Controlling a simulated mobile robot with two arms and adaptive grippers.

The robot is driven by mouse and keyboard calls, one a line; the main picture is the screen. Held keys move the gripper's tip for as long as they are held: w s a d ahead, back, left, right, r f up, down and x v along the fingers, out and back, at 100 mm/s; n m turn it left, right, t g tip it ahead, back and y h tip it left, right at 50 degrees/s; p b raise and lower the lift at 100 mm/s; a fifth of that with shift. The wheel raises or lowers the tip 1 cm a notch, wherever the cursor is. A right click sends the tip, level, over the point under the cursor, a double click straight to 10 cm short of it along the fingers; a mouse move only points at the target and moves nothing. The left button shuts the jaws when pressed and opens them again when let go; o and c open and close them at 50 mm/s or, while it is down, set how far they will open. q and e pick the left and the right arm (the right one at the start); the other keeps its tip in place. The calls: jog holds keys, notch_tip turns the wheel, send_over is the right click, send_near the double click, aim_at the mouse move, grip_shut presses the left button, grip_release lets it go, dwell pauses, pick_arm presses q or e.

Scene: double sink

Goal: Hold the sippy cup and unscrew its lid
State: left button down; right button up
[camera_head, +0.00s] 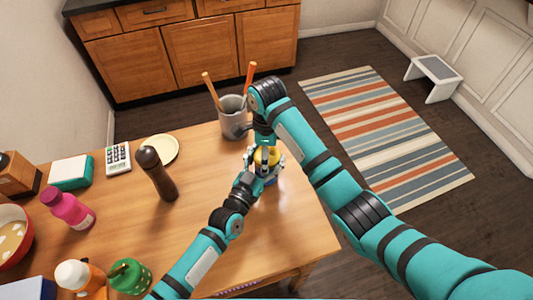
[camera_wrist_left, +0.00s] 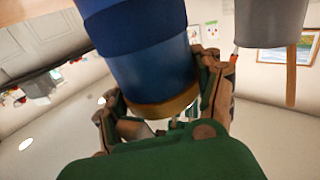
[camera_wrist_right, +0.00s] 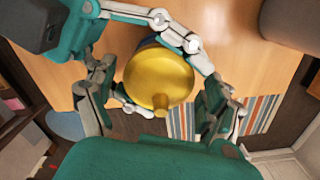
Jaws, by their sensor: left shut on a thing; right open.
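The sippy cup has a blue body and a yellow lid with a spout. It stands near the right part of the wooden table, where its yellow lid (camera_head: 266,156) shows between my grippers. My left gripper (camera_head: 262,172) is shut on the cup's body; the left wrist view shows the blue body (camera_wrist_left: 150,60) between its fingers. My right gripper (camera_wrist_right: 160,105) is open above the cup, with its fingers on both sides of the yellow lid (camera_wrist_right: 158,76). In the right wrist view the lid sits on the cup. I cannot tell whether the right fingers touch it.
A grey crock (camera_head: 233,117) with wooden utensils stands just behind the cup. A brown pepper mill (camera_head: 158,174) and a pale yellow plate (camera_head: 161,151) are to the left. The table middle is clear.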

pick_arm(q)
jog(key=shift+a, duration=0.1)
pick_arm(e)
jog(key=shift+r, duration=2.25)
pick_arm(q)
jog(key=shift+c, duration=0.7)
grip_release()
jog(key=shift+o, duration=0.2)
jog(key=shift+s, duration=0.1)
